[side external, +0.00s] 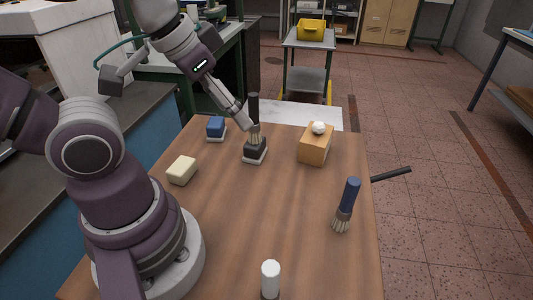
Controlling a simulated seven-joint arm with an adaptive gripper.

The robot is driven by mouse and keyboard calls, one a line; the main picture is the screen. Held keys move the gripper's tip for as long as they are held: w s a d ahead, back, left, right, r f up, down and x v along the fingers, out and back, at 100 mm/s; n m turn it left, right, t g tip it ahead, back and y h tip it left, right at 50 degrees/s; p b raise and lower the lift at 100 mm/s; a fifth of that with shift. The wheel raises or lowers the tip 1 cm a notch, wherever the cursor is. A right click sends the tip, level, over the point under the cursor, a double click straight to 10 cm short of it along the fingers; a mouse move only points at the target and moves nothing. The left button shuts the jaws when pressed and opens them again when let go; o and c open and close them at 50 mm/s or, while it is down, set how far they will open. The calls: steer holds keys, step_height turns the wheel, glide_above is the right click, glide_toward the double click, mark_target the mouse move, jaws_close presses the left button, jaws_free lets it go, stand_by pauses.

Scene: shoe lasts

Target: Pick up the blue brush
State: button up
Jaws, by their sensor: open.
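The blue brush (350,191) is on the right side of the wooden table, with its blue handle up and its pale bristles towards the front. I cannot tell whether it stands or lies. My gripper (249,124) is at the far middle of the table, well to the left of and behind the blue brush. It is open, close beside a black-handled brush (254,107). Its fingers are small in this view, and I cannot tell whether they touch that brush.
A dark block with a white base (255,153) is under the black-handled brush. A blue block (216,126), a cream block (181,171), a wooden block (314,148) with a white ball (319,128), and a white cylinder (270,273) stand around. A black bar (391,174) juts past the right edge.

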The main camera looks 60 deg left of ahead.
steer(key=m+g, duration=0.6)
steer(key=m, duration=1.2)
glide_above(349, 198)
steer(key=a, duration=0.1)
steer(key=f, duration=0.5)
steer(key=shift+w+f, duration=0.2)
steer(key=shift+w, duration=0.2)
steer(key=f, duration=1)
steer(key=shift+w+d+f, duration=0.1)
steer(key=shift+d+f, duration=0.1)
steer(key=shift+d, duration=0.05)
jaws_close()
